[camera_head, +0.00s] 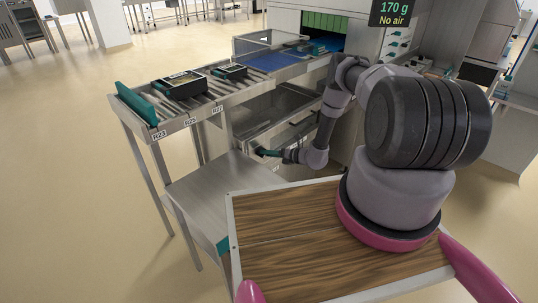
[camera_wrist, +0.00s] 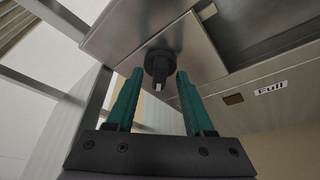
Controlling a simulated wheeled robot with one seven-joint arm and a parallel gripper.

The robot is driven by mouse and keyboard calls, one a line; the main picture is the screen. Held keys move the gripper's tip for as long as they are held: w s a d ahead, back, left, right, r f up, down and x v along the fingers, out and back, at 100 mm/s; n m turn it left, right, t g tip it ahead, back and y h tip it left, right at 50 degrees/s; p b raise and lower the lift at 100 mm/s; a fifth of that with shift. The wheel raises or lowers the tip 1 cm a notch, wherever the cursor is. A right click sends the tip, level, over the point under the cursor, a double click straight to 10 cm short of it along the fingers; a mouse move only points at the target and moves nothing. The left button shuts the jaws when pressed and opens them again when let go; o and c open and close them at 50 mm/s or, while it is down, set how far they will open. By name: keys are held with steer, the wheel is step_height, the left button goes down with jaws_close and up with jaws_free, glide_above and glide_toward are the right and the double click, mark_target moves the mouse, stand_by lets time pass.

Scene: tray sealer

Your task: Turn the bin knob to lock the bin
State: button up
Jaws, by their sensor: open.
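The bin knob (camera_wrist: 158,68) is a dark round knob with a grip bar, on the steel front panel in the wrist view. A pale mark shows at the lower end of its bar. My gripper (camera_wrist: 154,80) has two teal fingers, open, one on each side of the knob's lower part, with gaps between fingers and knob. In the head view my gripper (camera_head: 262,152) is low at the steel front below the conveyor, and the knob is hidden there.
A label reading "Full" (camera_wrist: 270,88) and a small brown window (camera_wrist: 233,99) are right of the knob. A steel side table (camera_head: 215,190) stands in front. A display (camera_head: 393,12) reads "170 g No air".

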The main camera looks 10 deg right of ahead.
jaws_close()
stand_by(1.5)
